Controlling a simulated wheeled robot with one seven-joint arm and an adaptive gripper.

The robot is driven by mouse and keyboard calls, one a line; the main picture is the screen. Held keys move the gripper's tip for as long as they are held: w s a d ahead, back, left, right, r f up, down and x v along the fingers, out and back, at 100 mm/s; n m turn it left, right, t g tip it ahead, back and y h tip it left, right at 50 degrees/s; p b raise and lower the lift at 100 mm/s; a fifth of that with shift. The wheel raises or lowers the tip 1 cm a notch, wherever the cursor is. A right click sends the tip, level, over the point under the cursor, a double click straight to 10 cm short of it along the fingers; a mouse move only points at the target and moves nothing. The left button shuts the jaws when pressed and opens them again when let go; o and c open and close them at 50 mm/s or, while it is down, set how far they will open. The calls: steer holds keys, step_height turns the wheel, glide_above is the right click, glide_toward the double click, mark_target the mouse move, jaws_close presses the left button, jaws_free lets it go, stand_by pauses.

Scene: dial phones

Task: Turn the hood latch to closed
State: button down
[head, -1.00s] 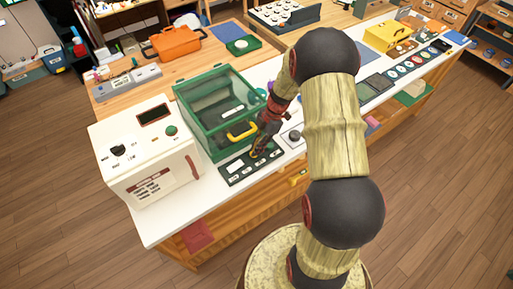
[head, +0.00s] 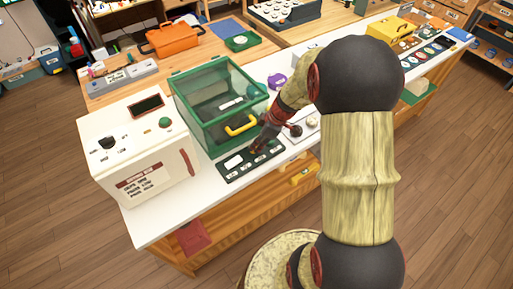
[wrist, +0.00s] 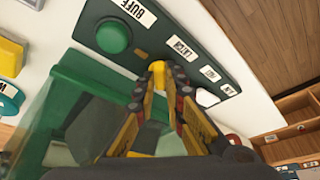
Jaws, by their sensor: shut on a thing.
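The hood is a green-framed glass box (head: 215,112) on the white counter, with a yellow handle (head: 241,125) on its front. A dark green control panel (head: 237,170) lies before it. In the wrist view, the panel (wrist: 207,50) bears a small yellow latch knob (wrist: 158,72) by the label LATCH and a round green button (wrist: 113,37) by the label BUFF. My gripper (wrist: 166,82) is shut on the yellow knob, with a dark fingertip at its right side. My gripper (head: 258,147) partly hides the panel's far end in the head view. The knob's exact angle is unclear.
A white machine (head: 138,150) with a red handle stands left of the hood. A purple item (head: 277,82) stands to its right. A white plate with a dark knob (head: 297,131) sits just right of my gripper. Wooden drawers (head: 270,190) run below the counter.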

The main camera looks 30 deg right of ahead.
steer(key=m, duration=0.2)
steer(key=m+t+h+b, duration=0.1)
steer(key=m, duration=0.1)
steer(key=shift+s+a+h, duration=0.1)
steer(key=shift+a+h, duration=0.1)
steer(key=shift+h, duration=0.1)
steer(key=m, duration=0.2)
steer(key=shift+a+r+m+h, duration=0.1)
steer(key=shift+m+h, duration=0.3)
steer(key=shift+m+h+p, duration=0.4)
steer(key=shift+m+p, duration=0.25)
steer(key=shift+m, duration=0.25)
steer(key=c, duration=2.1)
jaws_free()
steer(key=shift+c, duration=0.2)
steer(key=shift+s, duration=0.1)
